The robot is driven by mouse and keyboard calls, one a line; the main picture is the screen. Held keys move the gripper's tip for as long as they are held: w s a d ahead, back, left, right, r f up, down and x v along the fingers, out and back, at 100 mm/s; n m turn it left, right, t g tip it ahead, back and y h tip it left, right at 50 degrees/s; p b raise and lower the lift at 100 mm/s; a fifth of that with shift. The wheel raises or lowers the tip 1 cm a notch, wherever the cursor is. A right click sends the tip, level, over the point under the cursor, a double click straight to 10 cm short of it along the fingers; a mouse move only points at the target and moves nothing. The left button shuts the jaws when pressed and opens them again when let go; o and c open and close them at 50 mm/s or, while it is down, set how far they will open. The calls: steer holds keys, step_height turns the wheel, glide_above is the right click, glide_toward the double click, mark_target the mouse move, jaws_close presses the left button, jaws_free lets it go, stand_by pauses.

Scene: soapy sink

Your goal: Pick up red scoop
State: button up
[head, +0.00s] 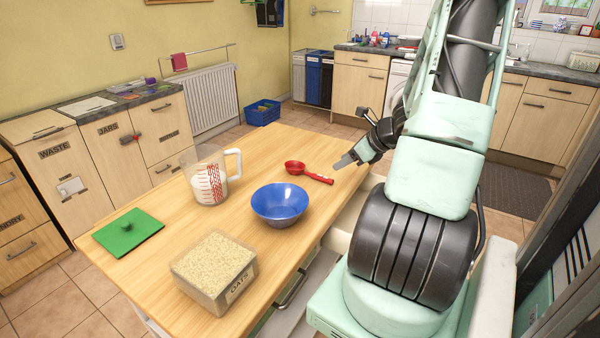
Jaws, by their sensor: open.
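A red scoop (295,168) lies on the wooden table near its far right edge. Its round bowl is to the left and its handle (318,178) points right and slightly toward me. My gripper (344,161) is just right of the scoop, above the table's right edge. Its fingers point left toward the scoop handle. The gripper is open and empty, and a small gap shows between it and the handle. How high the fingers are above the table is hard to tell.
A blue bowl (279,204) stands just in front of the scoop. A measuring jug (208,177) with white contents stands to the left. The table's far part (270,141) is clear.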

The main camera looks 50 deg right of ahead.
mark_target(308, 173)
steer(key=x, duration=0.9)
steer(key=shift+w+a+f, duration=0.15)
steer(key=shift+w+f, duration=0.05)
steer(key=shift+w, duration=0.05)
jaws_close()
